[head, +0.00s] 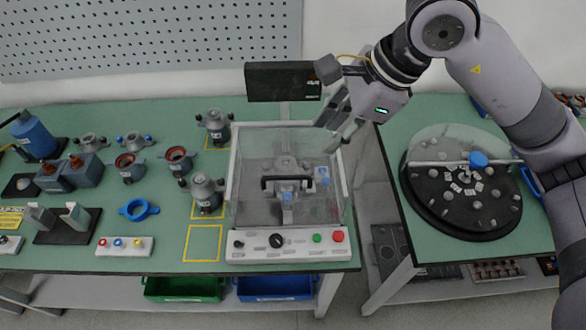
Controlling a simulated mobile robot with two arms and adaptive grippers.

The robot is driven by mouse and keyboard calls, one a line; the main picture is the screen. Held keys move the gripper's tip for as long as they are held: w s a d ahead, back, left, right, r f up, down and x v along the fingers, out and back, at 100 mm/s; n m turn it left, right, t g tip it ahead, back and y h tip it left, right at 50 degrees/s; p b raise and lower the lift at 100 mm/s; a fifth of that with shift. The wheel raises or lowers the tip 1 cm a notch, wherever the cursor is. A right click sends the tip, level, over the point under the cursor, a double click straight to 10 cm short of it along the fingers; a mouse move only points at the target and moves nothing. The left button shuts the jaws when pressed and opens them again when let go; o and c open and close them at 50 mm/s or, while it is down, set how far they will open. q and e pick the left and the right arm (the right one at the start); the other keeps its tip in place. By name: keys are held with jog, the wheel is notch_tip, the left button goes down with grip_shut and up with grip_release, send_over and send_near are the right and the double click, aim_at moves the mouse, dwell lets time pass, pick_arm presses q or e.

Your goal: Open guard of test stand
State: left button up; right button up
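The test stand (256,247) stands at the right end of the left green table, with a front panel of knobs and green and red buttons. Its clear guard (250,200) covers the stand, and a black handle (287,179) shows at its front. A grey stator-like part with blue pieces is visible inside through the clear walls. My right gripper (337,128) is above the back right corner of the stand, pointing down and left. Its fingers look apart, with nothing seen between them. Whether it touches the guard I cannot tell. My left gripper is out of view.
A black display (283,81) stands behind the stand. Grey motor housings (203,190) are on the table to its left. A second table on the right carries a black round turntable (462,215) with a clear cover. A gap separates the tables.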

aim_at(289, 176)
jog(key=p+x, duration=0.4)
jog(key=x, duration=1)
jog(key=shift+a+f, duration=0.3)
jog(key=shift+w+a+f, duration=0.15)
jog(key=shift+a+f, duration=0.1)
jog(key=shift+f, duration=0.4)
jog(key=shift+c, duration=0.5)
grip_shut()
